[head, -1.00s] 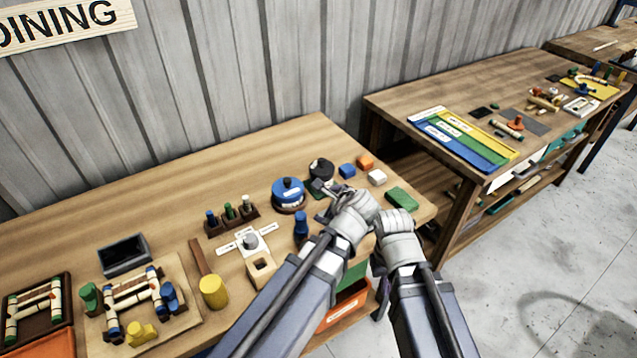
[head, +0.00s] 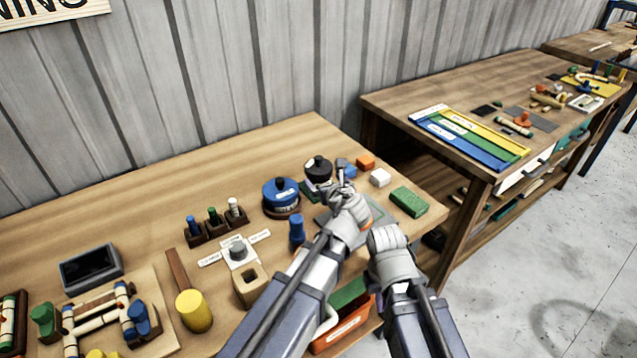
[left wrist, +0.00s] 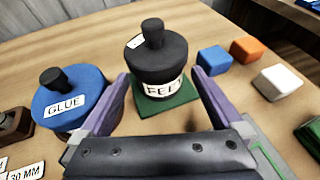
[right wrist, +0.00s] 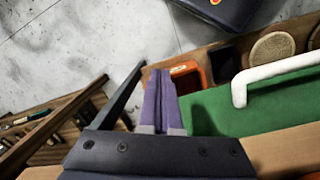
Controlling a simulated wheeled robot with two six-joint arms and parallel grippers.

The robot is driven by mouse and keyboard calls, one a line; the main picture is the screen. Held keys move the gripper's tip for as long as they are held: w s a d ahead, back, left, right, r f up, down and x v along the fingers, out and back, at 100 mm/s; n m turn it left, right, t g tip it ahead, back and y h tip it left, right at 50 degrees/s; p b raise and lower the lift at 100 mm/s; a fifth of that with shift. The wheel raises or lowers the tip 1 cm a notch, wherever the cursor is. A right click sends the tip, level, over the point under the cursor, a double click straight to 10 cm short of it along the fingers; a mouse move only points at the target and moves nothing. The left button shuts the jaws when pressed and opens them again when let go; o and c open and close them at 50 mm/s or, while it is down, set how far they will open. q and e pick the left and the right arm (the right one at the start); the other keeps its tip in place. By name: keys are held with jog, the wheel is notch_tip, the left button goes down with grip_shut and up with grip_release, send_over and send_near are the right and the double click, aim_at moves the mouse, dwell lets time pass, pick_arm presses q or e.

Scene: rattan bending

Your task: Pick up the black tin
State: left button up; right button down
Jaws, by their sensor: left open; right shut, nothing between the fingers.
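The black tin (head: 318,169) with a knobbed lid and a white label stands upright near the back right of the near bench. In the left wrist view the tin (left wrist: 158,62) stands on a green square pad (left wrist: 168,114), beyond and between the finger tips. My left gripper (left wrist: 161,76) is open and empty, one finger to each side of the tin's lower part; contact is not visible. In the head view my left gripper (head: 343,168) appears just right of the tin. My right gripper (right wrist: 160,78) is shut and empty, low by the bench's front edge.
A blue glue tin (left wrist: 68,100) stands close left of the black tin. Blue (left wrist: 214,60), orange (left wrist: 247,48) and white (left wrist: 280,82) blocks lie to its right. A green block (head: 409,201) sits near the bench's right end. The bench is clear behind the tins.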

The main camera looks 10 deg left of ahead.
pick_arm(q)
jog(key=shift+b+x, duration=0.95)
jog(key=shift+x, duration=1.65)
jog(key=shift+s+a+r, duration=0.1)
jog(key=shift+a, duration=0.05)
jog(key=c, duration=1.2)
jog(key=shift+o, duration=0.2)
notch_tip(320, 180, up, 11)
jog(key=p, duration=1)
jog(key=shift+f+p, duration=0.25)
jog(key=shift+p, duration=0.1)
